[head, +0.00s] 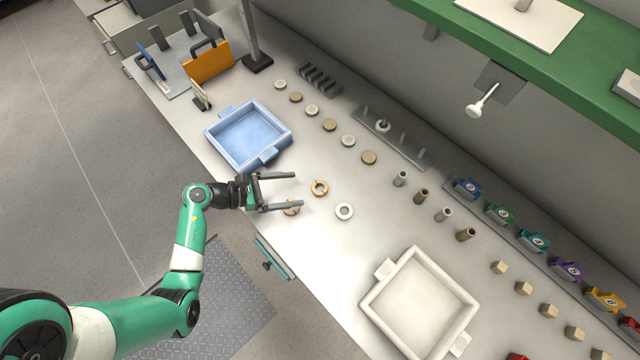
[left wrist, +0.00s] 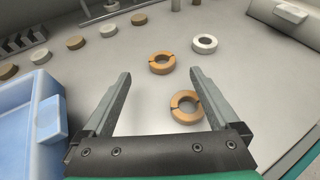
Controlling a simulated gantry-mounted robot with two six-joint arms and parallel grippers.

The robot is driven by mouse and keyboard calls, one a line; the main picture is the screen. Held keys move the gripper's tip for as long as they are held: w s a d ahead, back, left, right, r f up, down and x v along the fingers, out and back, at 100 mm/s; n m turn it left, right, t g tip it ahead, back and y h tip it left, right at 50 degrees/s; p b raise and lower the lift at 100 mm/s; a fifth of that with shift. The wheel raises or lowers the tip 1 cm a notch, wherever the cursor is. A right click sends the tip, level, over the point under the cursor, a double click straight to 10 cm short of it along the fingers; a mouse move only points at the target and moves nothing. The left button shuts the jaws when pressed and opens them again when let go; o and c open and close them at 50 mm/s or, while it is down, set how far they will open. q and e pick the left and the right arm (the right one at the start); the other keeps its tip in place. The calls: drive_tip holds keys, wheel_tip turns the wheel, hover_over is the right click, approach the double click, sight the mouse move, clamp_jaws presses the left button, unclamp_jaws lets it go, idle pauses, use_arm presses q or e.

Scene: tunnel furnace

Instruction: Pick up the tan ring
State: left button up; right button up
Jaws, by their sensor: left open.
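Two tan rings with small gaps lie flat on the bench. One tan ring (head: 320,188) is in the open, just beyond my fingertips; it also shows in the left wrist view (left wrist: 162,63). The other tan ring (head: 291,212) is partly hidden under a finger in the head view. In the left wrist view this nearer ring (left wrist: 176,107) appears beside the right finger, on its inner side. My left gripper (head: 298,190) is open and empty; whether it touches the nearer ring I cannot tell. My right gripper is not in view.
A white ring (head: 344,211) lies right of the tan rings. A blue tray (head: 207,134) stands behind my gripper and a white tray (head: 372,306) at lower right. Round discs (head: 348,141), upright cylinders (head: 400,178) and a peg rack (head: 405,147) line the bench's back. Bench around the rings is clear.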

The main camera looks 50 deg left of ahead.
sight(325, 187)
use_arm(q)
drive_tip(key=shift+x, duration=0.8)
drive_tip(key=b+x, duration=0.1)
drive_tip(key=x, duration=0.4)
drive_tip(key=shift+s+d+f+b, duration=0.15)
drive_tip(key=shift+s+f+b, duration=0.1)
drive_tip(key=shift+b, duration=0.15)
drive_tip(key=shift+w, duration=0.2)
drive_tip(key=c, duration=1.4)
